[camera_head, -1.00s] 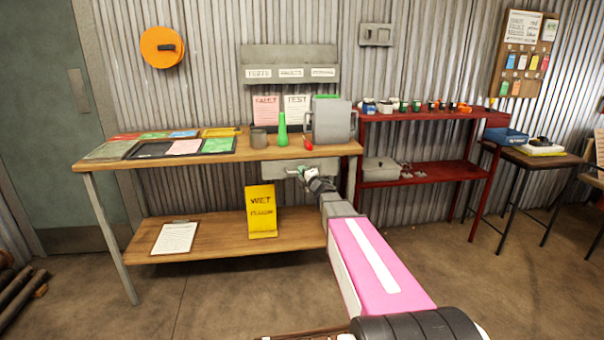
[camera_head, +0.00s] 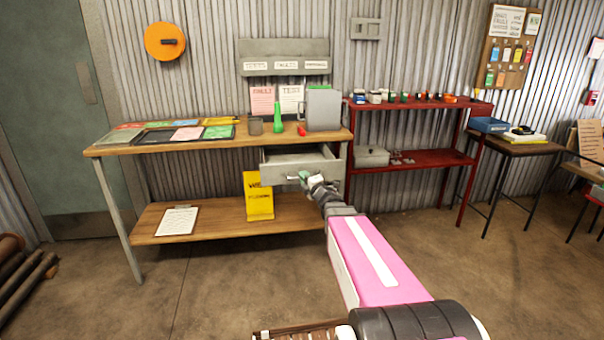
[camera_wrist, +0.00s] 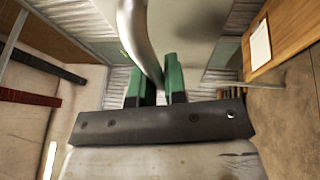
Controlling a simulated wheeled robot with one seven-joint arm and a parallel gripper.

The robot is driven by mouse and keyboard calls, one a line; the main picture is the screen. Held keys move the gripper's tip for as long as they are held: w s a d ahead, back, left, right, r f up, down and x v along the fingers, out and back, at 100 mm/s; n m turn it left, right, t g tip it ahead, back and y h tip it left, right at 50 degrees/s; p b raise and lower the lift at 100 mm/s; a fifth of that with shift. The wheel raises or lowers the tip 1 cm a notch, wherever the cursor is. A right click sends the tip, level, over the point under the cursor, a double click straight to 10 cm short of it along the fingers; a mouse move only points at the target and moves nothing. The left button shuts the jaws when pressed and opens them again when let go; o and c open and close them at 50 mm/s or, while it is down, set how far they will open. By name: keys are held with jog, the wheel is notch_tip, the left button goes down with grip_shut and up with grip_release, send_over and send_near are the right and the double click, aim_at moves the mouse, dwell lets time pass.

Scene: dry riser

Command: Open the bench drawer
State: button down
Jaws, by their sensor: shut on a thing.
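The grey bench drawer (camera_head: 290,167) is pulled part way out from under the right end of the wooden bench (camera_head: 165,145). Its inside shows as a dark gap below the bench top. My gripper (camera_head: 306,177) is at the drawer's front, on its bar handle. In the wrist view, the green fingers of my gripper (camera_wrist: 160,82) are shut on the curved metal handle (camera_wrist: 138,35), which passes between them. The drawer's contents cannot be made out.
A yellow sign (camera_head: 259,198) stands on the lower shelf left of the drawer, near a clipboard (camera_head: 177,221). A red shelf (camera_head: 420,159) is to the right. The floor in front is clear.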

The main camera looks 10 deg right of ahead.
jog(key=shift+s, duration=1.15)
jog(key=c, duration=1.2)
grip_release()
jog(key=shift+s, duration=0.1)
jog(key=v, duration=1)
jog(key=shift+s+d, duration=0.2)
jog(key=shift+s, duration=0.05)
jog(key=shift+f, duration=0.15)
